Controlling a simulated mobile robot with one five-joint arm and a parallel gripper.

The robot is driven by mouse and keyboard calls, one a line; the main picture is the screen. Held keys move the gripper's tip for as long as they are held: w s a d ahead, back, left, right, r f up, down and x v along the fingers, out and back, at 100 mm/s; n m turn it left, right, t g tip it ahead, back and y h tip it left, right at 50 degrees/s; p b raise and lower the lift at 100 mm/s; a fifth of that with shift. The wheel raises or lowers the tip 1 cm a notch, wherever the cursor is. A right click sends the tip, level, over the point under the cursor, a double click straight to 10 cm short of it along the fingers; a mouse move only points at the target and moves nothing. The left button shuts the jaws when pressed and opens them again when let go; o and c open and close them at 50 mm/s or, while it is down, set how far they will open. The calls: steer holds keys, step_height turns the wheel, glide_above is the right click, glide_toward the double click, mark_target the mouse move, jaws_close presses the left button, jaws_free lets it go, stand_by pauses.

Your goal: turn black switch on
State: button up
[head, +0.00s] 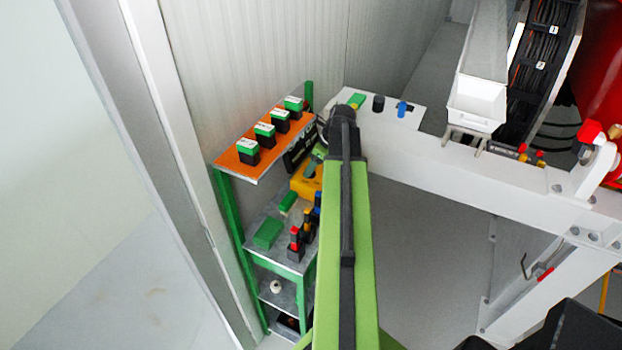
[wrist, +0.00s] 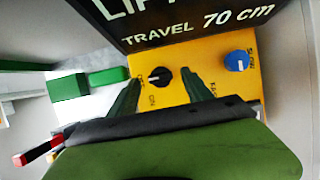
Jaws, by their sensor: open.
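The black switch (wrist: 161,77) is a round knob on the face of a yellow box (wrist: 180,55) in the wrist view. A white mark on the knob points left, towards a small label that looks like OFF. Another label that looks like ON is below the knob. My gripper (wrist: 160,80) is open, with one green finger on each side of the knob. I cannot tell whether either finger touches it. In the head view the yellow box (head: 303,184) is on the shelf unit, partly hidden by my arm, and the switch is hidden.
A blue knob (wrist: 237,61) sits right of the switch. A black sign (wrist: 190,18) stands above the box. Green blocks (wrist: 90,82) lie to the left. Several black-and-green items stand on the orange shelf (head: 229,160). A white beam (head: 450,160) runs to the right.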

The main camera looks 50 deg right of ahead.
steer(key=shift+b+x, duration=0.3)
steer(key=shift+x, duration=0.5)
steer(key=shift+r, duration=0.1)
steer(key=shift+s, duration=0.1)
jaws_close()
